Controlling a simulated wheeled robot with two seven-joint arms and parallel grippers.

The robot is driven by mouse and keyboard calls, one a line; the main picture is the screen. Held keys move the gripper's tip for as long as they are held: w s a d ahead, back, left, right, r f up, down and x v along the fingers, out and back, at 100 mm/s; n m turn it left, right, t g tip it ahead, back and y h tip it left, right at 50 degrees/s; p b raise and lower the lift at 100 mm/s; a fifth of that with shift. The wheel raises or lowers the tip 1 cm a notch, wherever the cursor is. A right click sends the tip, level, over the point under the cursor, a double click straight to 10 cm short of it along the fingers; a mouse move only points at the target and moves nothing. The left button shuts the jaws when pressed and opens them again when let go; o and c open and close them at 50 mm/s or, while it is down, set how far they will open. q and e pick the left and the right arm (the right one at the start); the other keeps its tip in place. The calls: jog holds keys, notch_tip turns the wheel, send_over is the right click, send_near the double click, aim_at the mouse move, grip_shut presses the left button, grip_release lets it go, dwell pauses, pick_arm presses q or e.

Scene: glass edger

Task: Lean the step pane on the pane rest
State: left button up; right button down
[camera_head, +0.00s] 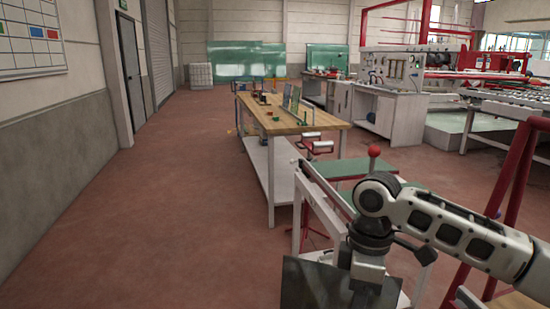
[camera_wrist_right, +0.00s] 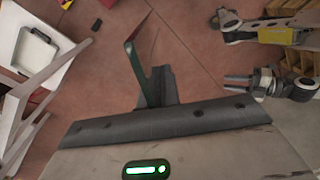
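My right gripper (camera_head: 368,272) comes in from the right at the bottom of the head view, pointing down. A dark, flat pane (camera_head: 318,286) hangs at it, cut off by the lower edge. In the right wrist view, the gripper's grey fingers (camera_wrist_right: 157,86) are closed around the pane (camera_wrist_right: 131,66), seen nearly edge-on with a green edge. I cannot tell a step in its outline. A small upright rack with greenish panes (camera_head: 294,103) stands on the wood-topped bench (camera_head: 318,122); I cannot tell whether it is the pane rest.
A white stand (camera_head: 306,190) and a green-topped surface (camera_head: 356,168) with a red ball knob (camera_head: 374,151) lie just beyond my right arm. Rollers (camera_head: 322,145) stick out at the bench's near end. Red frame posts (camera_head: 512,165) stand at right. The floor at left is clear.

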jog(key=s+d+m+t+y, duration=0.1)
jog(key=s+d+m, duration=0.3)
jog(key=m, duration=1)
jog(key=shift+s+d+f, duration=0.25)
jog(key=shift+s+f, duration=0.2)
jog(key=shift+s, duration=1.05)
